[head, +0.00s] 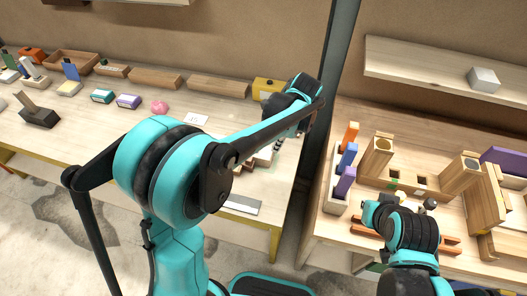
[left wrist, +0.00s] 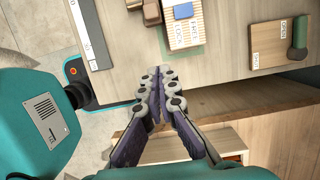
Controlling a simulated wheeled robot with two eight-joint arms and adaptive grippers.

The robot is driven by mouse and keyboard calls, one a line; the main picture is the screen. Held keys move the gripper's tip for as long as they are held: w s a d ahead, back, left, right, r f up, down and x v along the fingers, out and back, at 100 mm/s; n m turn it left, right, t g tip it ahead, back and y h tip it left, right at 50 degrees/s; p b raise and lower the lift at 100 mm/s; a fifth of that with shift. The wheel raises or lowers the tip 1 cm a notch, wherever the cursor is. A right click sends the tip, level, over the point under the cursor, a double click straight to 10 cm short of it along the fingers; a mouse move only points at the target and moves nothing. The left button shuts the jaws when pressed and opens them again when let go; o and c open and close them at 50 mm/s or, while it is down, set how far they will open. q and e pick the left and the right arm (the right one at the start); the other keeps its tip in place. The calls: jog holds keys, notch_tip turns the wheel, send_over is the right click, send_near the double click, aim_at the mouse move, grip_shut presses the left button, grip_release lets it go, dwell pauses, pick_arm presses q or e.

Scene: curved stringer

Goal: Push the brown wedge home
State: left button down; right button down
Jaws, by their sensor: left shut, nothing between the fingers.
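My left gripper (head: 278,146) hangs over the right end of the left bench, partly behind my own arm link. In the left wrist view its fingers (left wrist: 157,84) are shut with nothing between them, near the bench edge. I cannot single out the brown wedge for certain. On the right bench, orange (head: 350,135), blue (head: 348,156) and purple (head: 345,182) wedge-like pieces stand in a pale holder (head: 331,204). Right of them are upright wooden blocks (head: 377,156) and a board with square openings. My right arm covers part of this bench; its fingers are hidden.
A grey post (head: 338,70) stands between the benches.

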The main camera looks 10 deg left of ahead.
pick_arm(q)
jog(key=b+x, duration=0.3)
jog(key=x, duration=0.6)
jog(key=shift+f, duration=0.3)
jog(key=a+b, duration=0.1)
jog(key=a, duration=0.2)
jog(key=shift+a+f, duration=0.15)
jog(key=shift+w+a, duration=0.1)
jog(key=shift+a, duration=0.35)
jog(key=shift+w+a, duration=0.15)
jog(key=shift+a, duration=0.6)
jog(key=shift+w+a, duration=0.15)
jog(key=shift+a, duration=0.6)
jog(key=shift+d, duration=0.2)
